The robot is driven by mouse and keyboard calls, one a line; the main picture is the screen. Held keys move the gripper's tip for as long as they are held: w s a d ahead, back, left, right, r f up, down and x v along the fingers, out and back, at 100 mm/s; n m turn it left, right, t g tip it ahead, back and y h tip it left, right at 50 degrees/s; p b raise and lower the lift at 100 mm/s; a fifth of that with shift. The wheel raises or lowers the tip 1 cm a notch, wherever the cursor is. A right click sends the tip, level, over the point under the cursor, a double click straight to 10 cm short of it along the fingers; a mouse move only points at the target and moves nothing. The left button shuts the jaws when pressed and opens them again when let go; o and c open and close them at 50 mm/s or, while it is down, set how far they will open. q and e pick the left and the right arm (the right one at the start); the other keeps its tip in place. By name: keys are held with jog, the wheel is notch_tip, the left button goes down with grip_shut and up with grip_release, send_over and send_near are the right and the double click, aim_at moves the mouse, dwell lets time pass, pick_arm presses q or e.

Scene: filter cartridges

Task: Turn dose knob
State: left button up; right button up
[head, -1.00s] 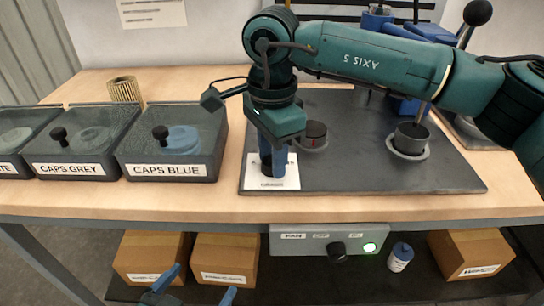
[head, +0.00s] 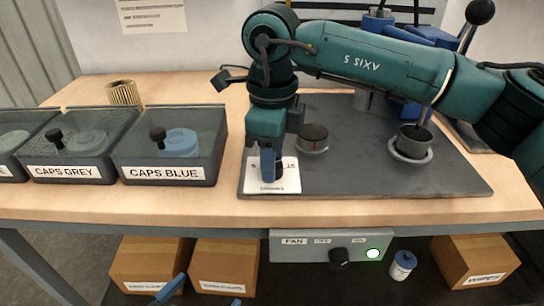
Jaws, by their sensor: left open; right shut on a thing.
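The dose knob (head: 280,169) is a small dark knob on a white scale plate (head: 285,185) at the front left of the dark grey board. My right gripper (head: 271,167) points straight down and is shut on this knob; its blue fingers and green body hide most of it. The plate's markings are too small to read fully. My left gripper (head: 203,291) is open and empty at the bottom edge of the head view, below the tabletop and in front of the lower shelf. Only its blue fingertips show.
Lidded bins, CAPS GREY (head: 68,172) and CAPS BLUE (head: 165,174), stand left of the board (head: 350,175). A fan switch box (head: 300,253) with a lit green lamp hangs below the table edge.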

jog(key=shift+r, duration=0.1)
dwell(0.3)
jog(key=o, duration=1)
jog(key=shift+c, duration=0.2)
pick_arm(q)
jog(key=r+p, duration=0.1)
jog(key=a+r+n+p, duration=0.1)
jog(key=shift+s+r+t, duration=0.2)
jog(key=shift+r+t, duration=0.1)
jog(key=shift+r, duration=0.1)
pick_arm(e)
notch_tip(320, 180, up, 13)
